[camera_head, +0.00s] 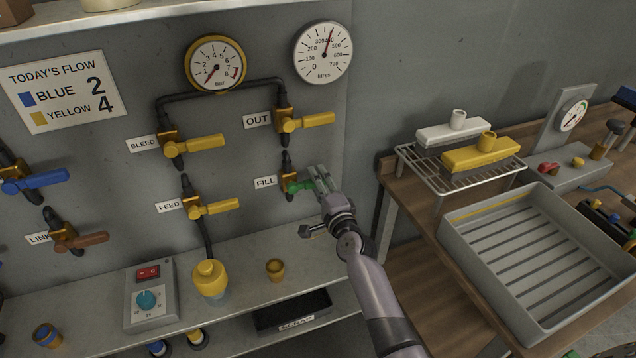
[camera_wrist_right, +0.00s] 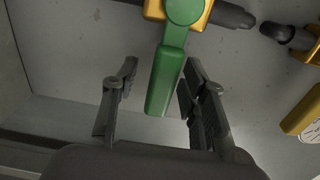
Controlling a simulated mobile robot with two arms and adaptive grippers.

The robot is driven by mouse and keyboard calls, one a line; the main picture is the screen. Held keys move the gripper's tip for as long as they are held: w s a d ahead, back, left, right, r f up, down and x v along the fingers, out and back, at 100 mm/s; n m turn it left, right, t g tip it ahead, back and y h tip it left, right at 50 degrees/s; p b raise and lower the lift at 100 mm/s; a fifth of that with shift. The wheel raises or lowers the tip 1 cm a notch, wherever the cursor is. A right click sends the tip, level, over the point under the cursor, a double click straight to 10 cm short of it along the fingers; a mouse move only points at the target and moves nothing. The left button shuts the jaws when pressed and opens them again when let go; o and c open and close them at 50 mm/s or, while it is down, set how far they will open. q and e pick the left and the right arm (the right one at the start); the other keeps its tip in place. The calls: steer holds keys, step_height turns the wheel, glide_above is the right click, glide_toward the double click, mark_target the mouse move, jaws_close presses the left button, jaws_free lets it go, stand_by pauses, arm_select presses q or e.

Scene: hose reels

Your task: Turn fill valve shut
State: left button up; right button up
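The fill valve (camera_head: 288,187) is on the grey wall panel beside the FILL label (camera_head: 265,182). Its green handle (camera_head: 299,187) points right, across the vertical pipe. My right gripper (camera_head: 318,184) is at the handle's end and hides part of it. In the right wrist view the green handle (camera_wrist_right: 167,80) reaches down between the fingers of my open right gripper (camera_wrist_right: 160,72). The handle lies closer to the right-hand finger, with a clear gap to the left-hand one; I cannot tell whether it touches the right-hand finger. My left gripper is not in view.
The yellow out valve handle (camera_head: 312,120) is just above, and the feed valve handle (camera_head: 218,207) is to the left. A grey tray (camera_head: 470,245) is on the right bench.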

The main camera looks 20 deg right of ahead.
steer(key=shift+s, duration=0.1)
steer(key=s, duration=1.1)
steer(key=shift+s+d, duration=0.2)
steer(key=shift+s, duration=0.2)
